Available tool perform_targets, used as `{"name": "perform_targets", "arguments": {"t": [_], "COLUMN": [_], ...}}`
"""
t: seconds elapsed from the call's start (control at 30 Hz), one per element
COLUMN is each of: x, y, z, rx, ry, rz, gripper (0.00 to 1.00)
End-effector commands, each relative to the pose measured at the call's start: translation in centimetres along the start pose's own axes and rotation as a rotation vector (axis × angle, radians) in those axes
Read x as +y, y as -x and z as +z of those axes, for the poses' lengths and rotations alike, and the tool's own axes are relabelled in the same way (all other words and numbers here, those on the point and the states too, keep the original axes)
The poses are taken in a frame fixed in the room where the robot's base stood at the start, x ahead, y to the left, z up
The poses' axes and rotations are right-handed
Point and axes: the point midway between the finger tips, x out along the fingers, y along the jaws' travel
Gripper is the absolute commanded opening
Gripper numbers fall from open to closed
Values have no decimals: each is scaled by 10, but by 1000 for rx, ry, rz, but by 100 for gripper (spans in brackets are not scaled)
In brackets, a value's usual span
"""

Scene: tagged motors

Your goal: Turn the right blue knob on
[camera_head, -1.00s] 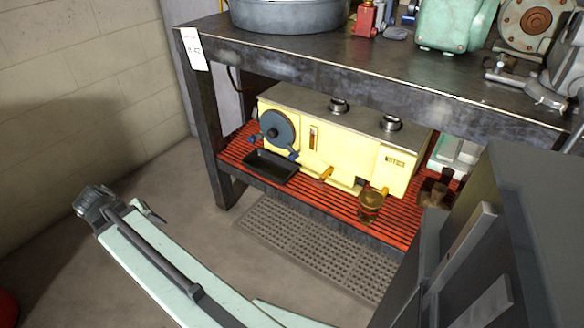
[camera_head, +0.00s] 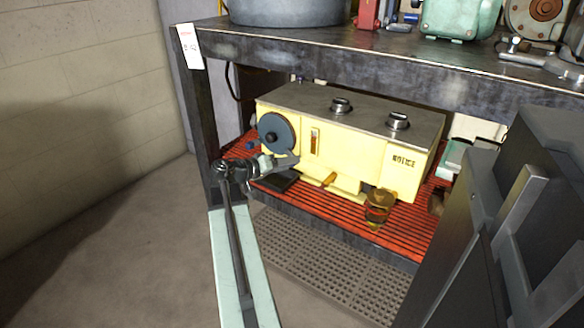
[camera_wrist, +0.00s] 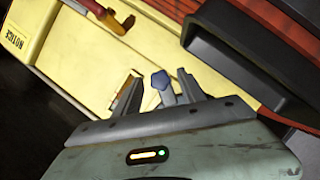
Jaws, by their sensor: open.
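The yellow machine (camera_head: 350,150) sits on the red slatted lower shelf, with a blue-grey disc (camera_head: 276,133) at its left front. My gripper (camera_head: 288,160) is at the machine's lower left front, beside the disc and above the black tray. In the wrist view a blue knob (camera_wrist: 160,81) shows against the yellow face, in line with the space between the fingers of my open gripper (camera_wrist: 158,86). I cannot tell whether they touch it. In the head view my gripper hides this knob. Another small blue part (camera_head: 251,146) shows left of the disc.
The black tray (camera_wrist: 250,75) lies close to my gripper. An orange lever (camera_head: 329,179) and an amber cup-like part (camera_head: 378,207) are farther right. The workbench top (camera_head: 400,60) overhangs the machine. A grey floor mat (camera_head: 310,260) lies in front; the floor left is clear.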

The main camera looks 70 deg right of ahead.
Motion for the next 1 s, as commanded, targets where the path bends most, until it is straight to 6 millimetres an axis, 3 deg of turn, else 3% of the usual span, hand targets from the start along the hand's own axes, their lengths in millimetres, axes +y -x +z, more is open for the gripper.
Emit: {"name": "perform_targets", "arguments": {"t": [0.13, 0.43, 0.6, 1.0], "x": [-1, 0, 0, 1], "y": [-18, -21, -21, -22], "z": [0, 0, 0, 1], "rx": [-1, -1, -1, -1], "ry": [0, 1, 1, 73], "rz": [0, -1, -1, 33], "gripper": [48, 48, 1, 0]}}
